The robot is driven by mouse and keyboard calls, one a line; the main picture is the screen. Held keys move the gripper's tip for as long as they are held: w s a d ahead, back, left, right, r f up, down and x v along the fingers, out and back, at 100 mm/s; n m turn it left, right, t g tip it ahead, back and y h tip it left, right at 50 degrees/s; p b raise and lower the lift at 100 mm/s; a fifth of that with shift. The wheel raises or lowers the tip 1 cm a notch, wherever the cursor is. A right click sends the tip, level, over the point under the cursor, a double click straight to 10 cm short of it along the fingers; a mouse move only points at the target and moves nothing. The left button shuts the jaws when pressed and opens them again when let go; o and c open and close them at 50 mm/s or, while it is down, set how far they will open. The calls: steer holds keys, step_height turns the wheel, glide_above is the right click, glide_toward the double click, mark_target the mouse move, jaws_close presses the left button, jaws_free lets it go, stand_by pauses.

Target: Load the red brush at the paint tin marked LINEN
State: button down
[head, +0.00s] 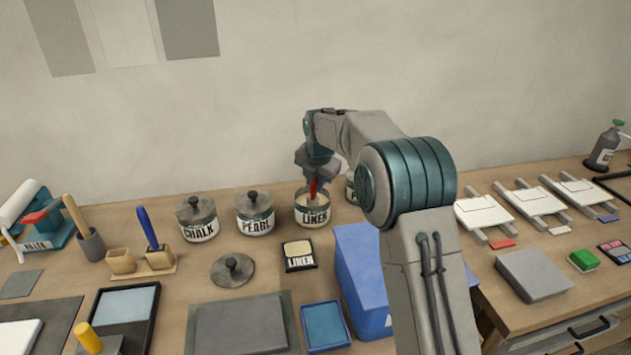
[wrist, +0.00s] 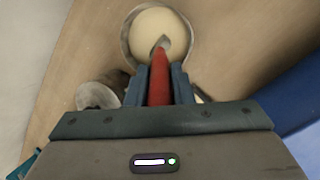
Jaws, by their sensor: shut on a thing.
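The paint tin marked LINEN (head: 313,217) stands open on the table, with cream paint inside; the paint also shows in the wrist view (wrist: 160,32). My gripper (head: 316,176) is above this tin and shut on the red brush (wrist: 159,82). The brush's red handle shows between the fingers in the wrist view. Its tip points down at the tin's mouth and overlaps the paint in the picture. I cannot tell how deep the tip is. A lid with a knob (head: 232,269) lies on the table in front of the tins.
Lidded tins marked CHALK (head: 197,222) and PEARL (head: 255,217) stand to the left. Another tin, right of LINEN, is mostly hidden by my arm. A LINEN card (head: 299,256) lies in front. A blue box (head: 360,275) stands to the right. A blue brush (head: 148,228) stands in a wooden holder (head: 160,261).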

steer(key=shift+r+p, duration=2.8)
steer(key=shift+r, duration=0.75)
steer(key=shift+d+f, duration=0.1)
